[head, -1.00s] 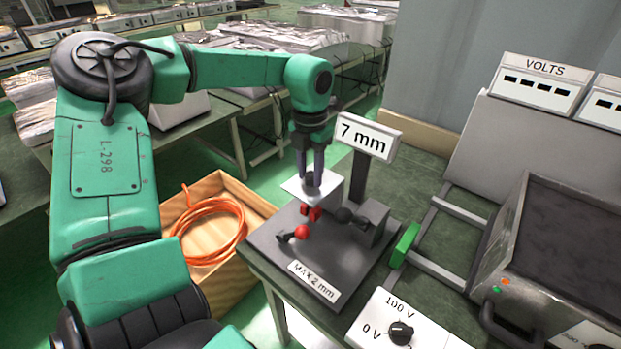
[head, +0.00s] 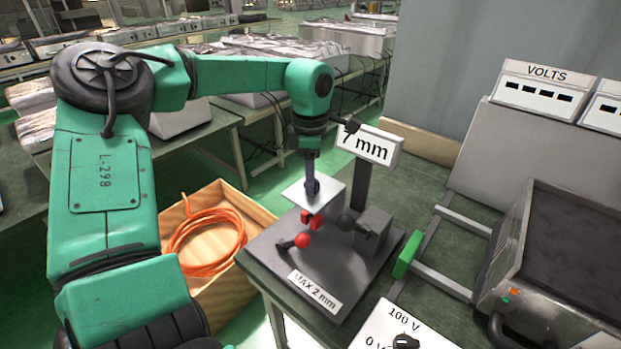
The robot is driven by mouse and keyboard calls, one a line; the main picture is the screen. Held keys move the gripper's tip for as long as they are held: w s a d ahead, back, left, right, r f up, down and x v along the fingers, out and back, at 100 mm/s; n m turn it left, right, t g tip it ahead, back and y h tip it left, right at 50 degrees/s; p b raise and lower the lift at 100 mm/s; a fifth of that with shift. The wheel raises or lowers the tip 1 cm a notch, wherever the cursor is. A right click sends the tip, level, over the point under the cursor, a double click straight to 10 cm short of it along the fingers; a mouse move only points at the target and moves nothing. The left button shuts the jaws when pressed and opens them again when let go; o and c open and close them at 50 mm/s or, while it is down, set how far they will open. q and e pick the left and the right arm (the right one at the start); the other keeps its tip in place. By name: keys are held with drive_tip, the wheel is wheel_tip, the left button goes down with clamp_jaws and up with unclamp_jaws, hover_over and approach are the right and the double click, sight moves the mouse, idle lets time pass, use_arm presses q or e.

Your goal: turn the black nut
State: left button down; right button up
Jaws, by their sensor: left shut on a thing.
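My left arm comes in from the left, and its gripper (head: 312,187) points straight down. Its fingers are shut on the black nut (head: 313,188) on top of a light grey plate (head: 326,193). The fingers are seen nearly edge-on and hide most of the nut. The plate belongs to a fixture on a dark base (head: 345,287) labelled "MAX 2 mm". Below the plate are red parts (head: 312,222) and a lever with a red ball (head: 303,241). A sign (head: 372,148) behind reads "7 mm", its left end partly covered by my wrist. My right gripper is out of view.
A voltage knob panel (head: 385,325) is at the front. A green block (head: 407,254) and a metal frame are right of the fixture, beside a large dark-topped device (head: 570,240). A wooden box (head: 205,225) with an orange cable stands on the floor at left.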

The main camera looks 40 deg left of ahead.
use_arm(q)
drive_tip(key=m, duration=0.4)
drive_tip(key=shift+w+r+m, duration=0.15)
drive_tip(key=shift+m, duration=0.15)
drive_tip(key=m, duration=0.5)
drive_tip(key=shift+w, duration=0.1)
drive_tip(key=m, duration=0.5)
drive_tip(key=shift+p, duration=0.4)
drive_tip(key=m, duration=0.4)
drive_tip(key=shift+w+m, duration=0.15)
drive_tip(key=shift+m, duration=0.15)
drive_tip(key=c, duration=0.6)
unclamp_jaws()
drive_tip(key=shift+o, duration=0.6)
